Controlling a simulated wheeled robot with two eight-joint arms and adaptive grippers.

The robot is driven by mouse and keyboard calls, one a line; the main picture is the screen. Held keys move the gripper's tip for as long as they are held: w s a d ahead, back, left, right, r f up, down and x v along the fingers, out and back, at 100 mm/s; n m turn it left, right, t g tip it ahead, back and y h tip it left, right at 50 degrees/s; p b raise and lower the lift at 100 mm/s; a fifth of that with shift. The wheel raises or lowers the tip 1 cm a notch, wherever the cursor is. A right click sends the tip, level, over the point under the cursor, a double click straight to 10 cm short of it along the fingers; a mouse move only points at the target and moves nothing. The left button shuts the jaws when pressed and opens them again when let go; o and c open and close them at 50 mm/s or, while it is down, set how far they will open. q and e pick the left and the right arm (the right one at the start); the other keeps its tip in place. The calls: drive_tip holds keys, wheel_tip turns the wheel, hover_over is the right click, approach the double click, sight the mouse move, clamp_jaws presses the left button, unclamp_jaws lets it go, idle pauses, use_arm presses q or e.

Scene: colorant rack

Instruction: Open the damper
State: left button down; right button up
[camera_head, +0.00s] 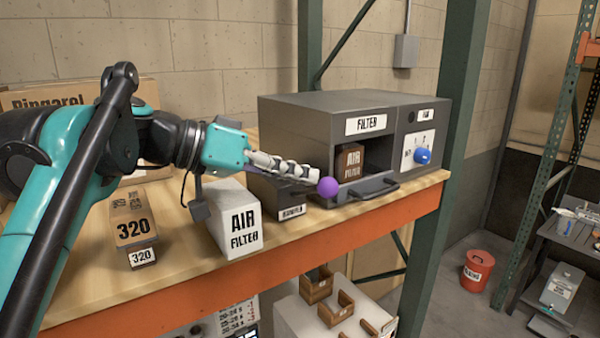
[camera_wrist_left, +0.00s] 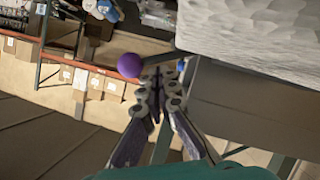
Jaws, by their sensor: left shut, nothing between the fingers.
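A purple ball knob (camera_head: 327,187) sits in front of the filter machine's left edge; it also shows in the left wrist view (camera_wrist_left: 130,65). A dark rod beside it shows in the wrist view (camera_wrist_left: 168,56). A dark box (camera_head: 268,190) with a small white label, too small to read surely, stands left of the machine, partly hidden by my left gripper (camera_head: 314,174). This gripper is shut and empty, its tips close beside the knob. I cannot tell whether they touch it. The fingers also show in the wrist view (camera_wrist_left: 158,78). My right gripper is out of view.
The grey filter machine (camera_head: 290,120) holds a brown air filter box (camera_head: 348,163) in its open bay; its black-handled front flap (camera_head: 368,190) is lowered. A blue knob (camera_head: 422,156) is at its right. A white air filter box (camera_head: 232,217) and a 320 box (camera_head: 131,226) stand left on the shelf.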

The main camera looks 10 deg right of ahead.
use_arm(q)
drive_tip(key=shift+s+d+f, duration=0.15)
drive_tip(key=shift+f+m+t, duration=0.1)
drive_tip(key=shift+m+t, duration=0.2)
drive_tip(key=shift+s+d+f+m+t+y, duration=0.2)
drive_tip(key=shift+s+f+m+t+y, duration=0.2)
drive_tip(key=shift+s+f+m+t, duration=0.25)
drive_tip(key=f+m+t+b, duration=0.1)
drive_tip(key=f+m+t+y+b, duration=0.1)
drive_tip(key=f+m, duration=0.1)
drive_tip(key=s+f+m+t+b, duration=0.1)
drive_tip(key=f+m+t, duration=0.1)
drive_tip(key=shift+d+f+m, duration=0.1)
drive_tip(key=shift+d+m, duration=0.05)
drive_tip(key=shift+m, duration=0.1)
drive_tip(key=shift+w+f+b, duration=0.1)
drive_tip(key=shift+f+b, duration=0.05)
drive_tip(key=shift+b, duration=0.15)
